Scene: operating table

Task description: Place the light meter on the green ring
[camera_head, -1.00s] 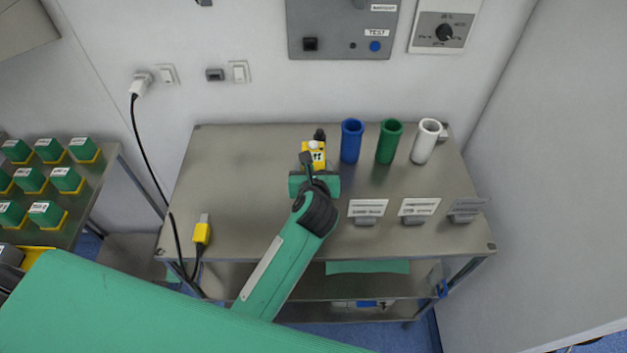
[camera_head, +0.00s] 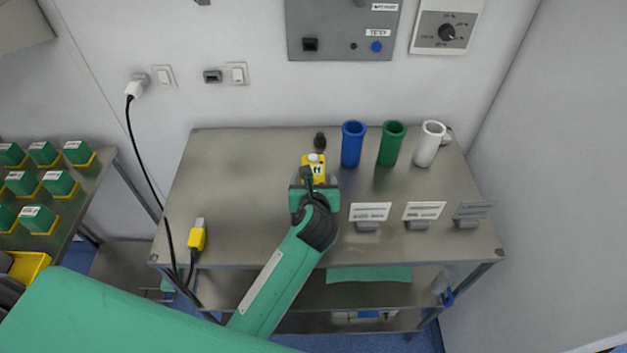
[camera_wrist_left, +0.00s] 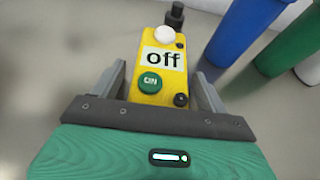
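The light meter (camera_head: 320,173) is a yellow box with a white dome and a label; in the left wrist view (camera_wrist_left: 160,60) it reads "off" above a green button. My left gripper (camera_head: 314,183) has one finger on each side of it and appears shut on it. Contact is partly hidden, and I cannot tell its height above the table. A green open-topped tube (camera_head: 391,145) stands at the table's back, right of the meter; I see no separate green ring. My right gripper is not in view.
A blue tube (camera_head: 352,145) and a white tube (camera_head: 428,145) flank the green one. A small black knob-like object (camera_head: 320,141) stands behind the meter. Label stands (camera_head: 370,213) line the front right. A yellow connector (camera_head: 197,237) lies front left; the left tabletop (camera_head: 240,180) is clear.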

